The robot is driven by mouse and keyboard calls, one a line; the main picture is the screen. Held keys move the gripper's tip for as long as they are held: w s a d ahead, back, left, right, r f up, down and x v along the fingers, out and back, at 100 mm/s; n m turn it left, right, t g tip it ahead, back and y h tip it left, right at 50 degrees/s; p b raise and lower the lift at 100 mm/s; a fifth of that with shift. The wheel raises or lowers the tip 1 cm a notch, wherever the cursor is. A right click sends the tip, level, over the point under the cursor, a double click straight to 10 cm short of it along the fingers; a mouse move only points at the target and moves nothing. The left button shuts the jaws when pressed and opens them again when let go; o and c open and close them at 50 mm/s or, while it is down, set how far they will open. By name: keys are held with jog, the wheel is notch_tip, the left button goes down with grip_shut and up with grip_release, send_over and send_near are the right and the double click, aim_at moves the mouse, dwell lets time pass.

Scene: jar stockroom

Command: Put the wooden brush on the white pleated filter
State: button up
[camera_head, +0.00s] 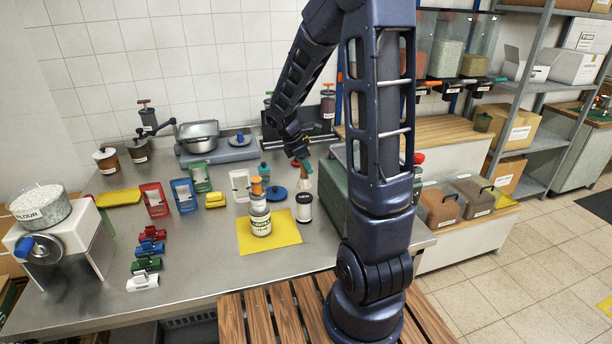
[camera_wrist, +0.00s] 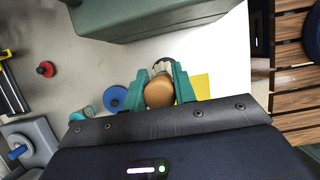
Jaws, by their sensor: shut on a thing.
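My gripper (camera_head: 303,166) hangs over the steel table, above a dark jar with a white label (camera_head: 304,208). In the wrist view its green fingers (camera_wrist: 160,88) are shut on a round, tan-brown end, which I take for the wooden brush (camera_wrist: 158,93). The rest of the brush is hidden below this end. A pale, dark-rimmed thing (camera_wrist: 162,66) shows just beyond the fingers. I cannot tell whether it touches the brush. I cannot pick out the white pleated filter for certain in either view.
A labelled jar stack (camera_head: 259,215) stands on a yellow mat (camera_head: 283,240), left of the dark jar. A blue disc (camera_head: 275,193) lies close by. A dark green box (camera_head: 331,188) stands to the right. Bare steel lies between.

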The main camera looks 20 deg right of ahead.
aim_at(304, 170)
jog(key=shift+f, duration=2.15)
jog(key=shift+f, duration=0.1)
jog(key=o, duration=1)
jog(key=v, duration=1.2)
jog(key=s+d+r+m+t+y, duration=0.2)
jog(key=s+r+m, duration=0.3)
jog(key=s+m, duration=0.4)
jog(key=s+d+r+m+t+y, duration=0.2)
jog(key=s+r+m, duration=0.4)
jog(key=s+m, duration=0.3)
jog(key=shift+s+d+t, duration=0.3)
jog(key=shift+s+d, duration=0.6)
jog(key=shift+s, duration=1.15)
